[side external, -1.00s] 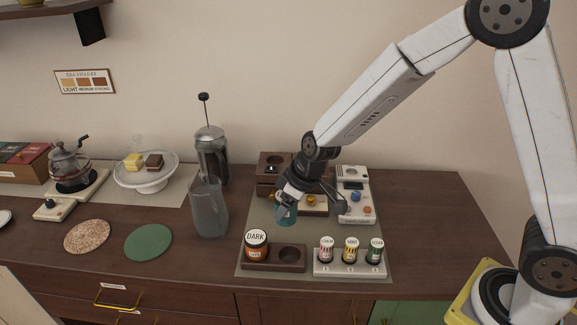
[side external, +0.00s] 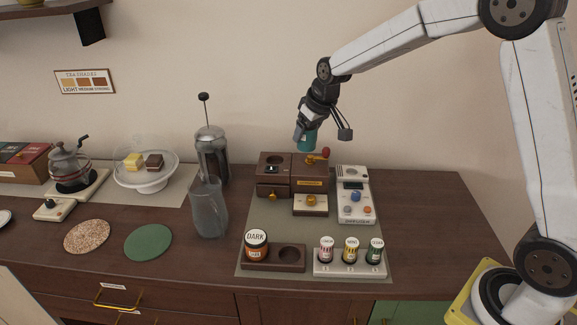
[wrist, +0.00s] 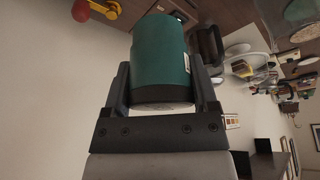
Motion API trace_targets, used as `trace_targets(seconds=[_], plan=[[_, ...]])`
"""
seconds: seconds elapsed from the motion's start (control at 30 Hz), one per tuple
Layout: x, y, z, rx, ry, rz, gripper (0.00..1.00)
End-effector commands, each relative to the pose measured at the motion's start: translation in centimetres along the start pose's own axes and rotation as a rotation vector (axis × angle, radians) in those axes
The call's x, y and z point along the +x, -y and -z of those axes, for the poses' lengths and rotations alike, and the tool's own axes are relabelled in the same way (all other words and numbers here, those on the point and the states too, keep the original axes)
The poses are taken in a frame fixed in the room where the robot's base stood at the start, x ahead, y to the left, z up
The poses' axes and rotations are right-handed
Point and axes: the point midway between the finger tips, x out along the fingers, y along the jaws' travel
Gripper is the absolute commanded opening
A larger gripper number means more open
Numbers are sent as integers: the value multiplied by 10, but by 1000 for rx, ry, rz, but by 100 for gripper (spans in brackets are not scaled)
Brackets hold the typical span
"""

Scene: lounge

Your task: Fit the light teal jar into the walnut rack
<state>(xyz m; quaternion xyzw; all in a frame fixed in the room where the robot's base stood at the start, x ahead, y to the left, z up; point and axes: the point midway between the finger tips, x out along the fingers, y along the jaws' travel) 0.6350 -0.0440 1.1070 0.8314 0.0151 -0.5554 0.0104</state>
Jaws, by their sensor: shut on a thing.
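My gripper (side external: 307,128) is shut on the teal jar (side external: 307,139) and holds it in the air above the brown wooden box at the back of the mat. In the wrist view the jar (wrist: 162,55) sits between both fingers, its dark end toward the palm. The walnut rack (side external: 273,265) lies at the front of the mat. Its left hole holds an orange-brown jar with a white lid marked DARK (side external: 256,245). Its right hole (side external: 290,254) is empty.
A white rack (side external: 350,270) with several small lidded jars stands right of the walnut rack. Behind are a brown box with a red-knobbed lever (side external: 325,153) and a pale device (side external: 356,200). A glass pitcher (side external: 208,210) and a French press (side external: 211,150) stand left.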

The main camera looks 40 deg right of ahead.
Motion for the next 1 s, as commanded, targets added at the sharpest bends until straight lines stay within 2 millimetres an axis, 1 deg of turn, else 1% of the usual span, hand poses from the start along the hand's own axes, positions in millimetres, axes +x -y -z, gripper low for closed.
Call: trace_targets(seconds=[0.17,0.33,1.0], plan=[[1,0,1,-1,-1,1,0],[9,-1,8,-1,0,1,0],[69,-8,64,-1,0,1,0]])
